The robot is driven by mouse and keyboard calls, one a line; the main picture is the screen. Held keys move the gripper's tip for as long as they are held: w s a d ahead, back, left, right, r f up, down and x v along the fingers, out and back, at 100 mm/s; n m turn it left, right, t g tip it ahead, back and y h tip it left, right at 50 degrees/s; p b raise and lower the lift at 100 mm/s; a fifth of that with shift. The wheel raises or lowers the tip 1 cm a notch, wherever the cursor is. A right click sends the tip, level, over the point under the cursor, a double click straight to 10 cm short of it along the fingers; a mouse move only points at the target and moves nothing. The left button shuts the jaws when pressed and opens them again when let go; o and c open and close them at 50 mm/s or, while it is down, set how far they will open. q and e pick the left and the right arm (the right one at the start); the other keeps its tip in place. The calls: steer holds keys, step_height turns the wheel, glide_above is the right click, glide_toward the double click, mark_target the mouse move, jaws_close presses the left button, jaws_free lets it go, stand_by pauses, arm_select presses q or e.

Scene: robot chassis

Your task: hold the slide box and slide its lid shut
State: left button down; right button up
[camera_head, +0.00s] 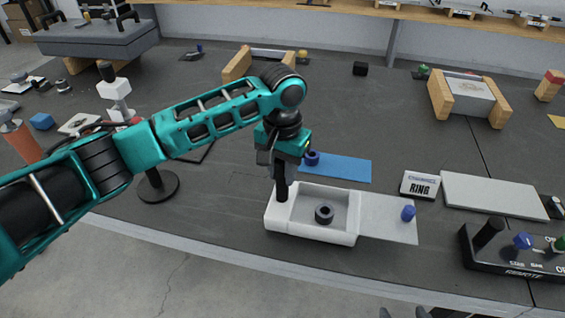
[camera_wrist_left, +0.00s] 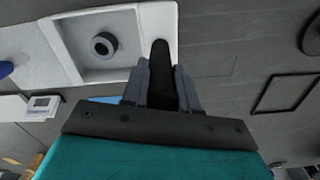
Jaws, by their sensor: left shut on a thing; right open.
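The white slide box (camera_head: 312,237) sits on the dark table, with a dark ring (camera_head: 324,214) inside its open tray. Its pale lid (camera_head: 385,226) sticks out to the right, with a blue knob (camera_head: 408,213) on it. My left gripper (camera_head: 281,180) is shut on the black post (camera_head: 282,191) at the box's left end. In the left wrist view the post (camera_wrist_left: 161,75) stands between the fingers, with the box (camera_wrist_left: 150,22) beyond. Dark tips of my right gripper (camera_head: 404,313) just show at the bottom edge, apart and empty; the rest is out of view.
A blue mat (camera_head: 345,168) with a dark blue ring (camera_head: 312,158) lies behind the box. A RING sign (camera_head: 419,185) and a grey plate (camera_head: 495,195) stand to the right. A black base with pegs (camera_head: 510,258) is at the front right. Table room in front of the box is narrow.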

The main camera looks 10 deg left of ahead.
arm_select(q)
steer(key=shift+f, duration=0.4)
stand_by(0.6)
steer(key=shift+f+p, duration=0.1)
steer(key=shift+p, duration=0.4)
stand_by(0.5)
steer(key=shift+s+f, duration=0.15)
steer(key=shift+f, duration=0.05)
stand_by(1.1)
